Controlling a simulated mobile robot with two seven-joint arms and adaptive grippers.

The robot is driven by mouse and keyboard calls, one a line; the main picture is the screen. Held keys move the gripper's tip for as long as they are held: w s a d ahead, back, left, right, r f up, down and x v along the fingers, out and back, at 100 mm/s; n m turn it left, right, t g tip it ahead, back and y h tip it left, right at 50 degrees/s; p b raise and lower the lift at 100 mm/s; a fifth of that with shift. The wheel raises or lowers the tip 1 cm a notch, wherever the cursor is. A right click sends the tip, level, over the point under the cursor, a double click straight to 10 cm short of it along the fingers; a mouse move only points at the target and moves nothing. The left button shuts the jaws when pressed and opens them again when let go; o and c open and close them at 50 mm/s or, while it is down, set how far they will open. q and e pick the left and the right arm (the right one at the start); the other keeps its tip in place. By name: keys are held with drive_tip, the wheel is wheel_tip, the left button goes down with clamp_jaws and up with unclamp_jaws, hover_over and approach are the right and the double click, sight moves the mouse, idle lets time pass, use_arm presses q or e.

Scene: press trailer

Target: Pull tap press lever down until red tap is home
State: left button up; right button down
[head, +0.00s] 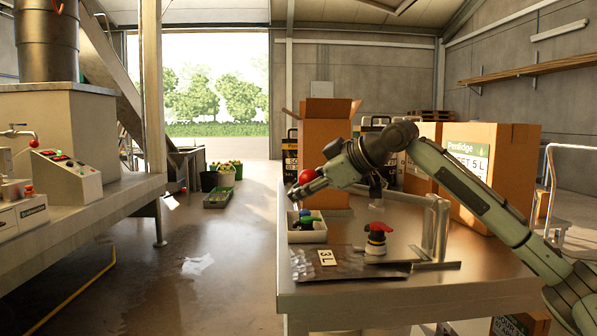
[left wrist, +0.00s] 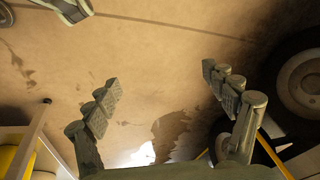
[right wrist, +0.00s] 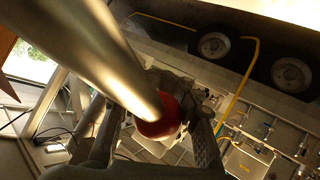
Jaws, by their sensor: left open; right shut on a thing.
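The lever's red ball knob (head: 307,176) is at the left end of my right arm in the head view. My right gripper (head: 304,184) is shut on it. In the right wrist view the knob (right wrist: 160,121) sits at the end of a thick metal lever shaft (right wrist: 95,45), between the fingers. The red tap (head: 377,228) stands upright on a dark base on the table, below and right of the knob; its exact seating is too small to tell. A metal press frame (head: 437,228) stands to its right. My left gripper (left wrist: 160,77) is open and empty over the floor.
A silver pouch marked 3L (head: 327,260) lies on the metal table (head: 460,290). Behind it is a white bin (head: 306,237) of coloured caps. Cardboard boxes (head: 508,165) stand behind. A machine bench (head: 110,205) stands left, with open floor between.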

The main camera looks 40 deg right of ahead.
use_arm(q)
drive_tip(key=shift+w+a+r, duration=0.1)
drive_tip(key=shift+w+r, duration=0.05)
drive_tip(key=shift+r, duration=0.3)
drive_tip(key=shift+w+a+r, duration=0.1)
drive_tip(key=shift+r, duration=0.3)
use_arm(e)
drive_tip(key=shift+d+f, duration=0.25)
drive_tip(key=shift+f, duration=0.9)
drive_tip(key=c, duration=1.6)
unclamp_jaws()
drive_tip(key=shift+c, duration=0.2)
drive_tip(key=o, duration=0.5)
drive_tip(key=shift+d, duration=0.25)
drive_tip(key=shift+c, duration=0.2)
drive_tip(key=shift+o, duration=0.4)
drive_tip(key=shift+a, duration=0.1)
use_arm(q)
drive_tip(key=shift+d, duration=0.25)
use_arm(e)
drive_tip(key=shift+a, duration=0.1)
